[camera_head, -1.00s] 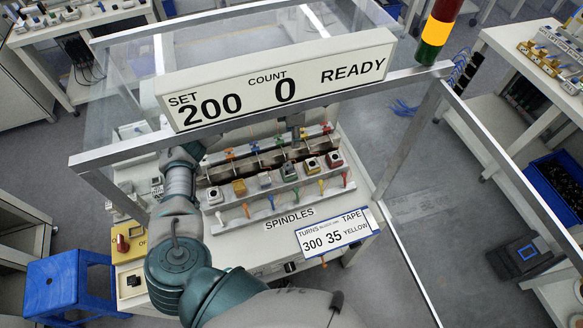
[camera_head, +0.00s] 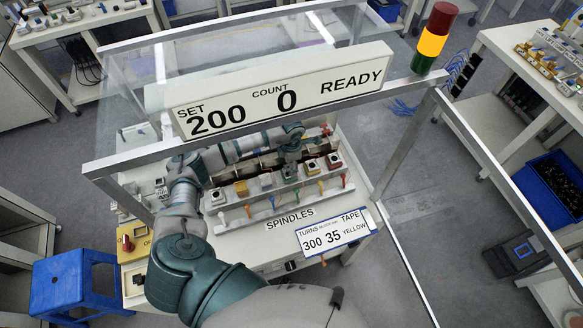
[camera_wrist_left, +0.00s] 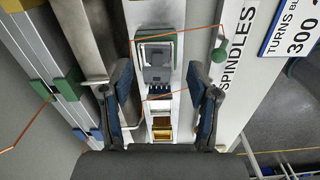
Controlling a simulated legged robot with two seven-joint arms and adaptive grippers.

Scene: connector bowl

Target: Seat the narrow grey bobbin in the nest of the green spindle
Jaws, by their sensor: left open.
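The green spindle (camera_wrist_left: 141,52) shows in the left wrist view as a green-edged square frame. The grey bobbin (camera_wrist_left: 158,66), a small block with dark pins along one edge, lies within that frame; I cannot tell how deep it sits. My left gripper (camera_wrist_left: 165,98) is open, with one dark finger on each side of the spindle row and a clear gap to the bobbin. In the head view my left gripper (camera_head: 290,150) is over the green spindle (camera_head: 289,175) and partly hides it. My right gripper is not in view.
Thin copper wires (camera_wrist_left: 165,94) cross close to the fingers. The counter sign (camera_head: 280,95) and its metal frame stand above the machine.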

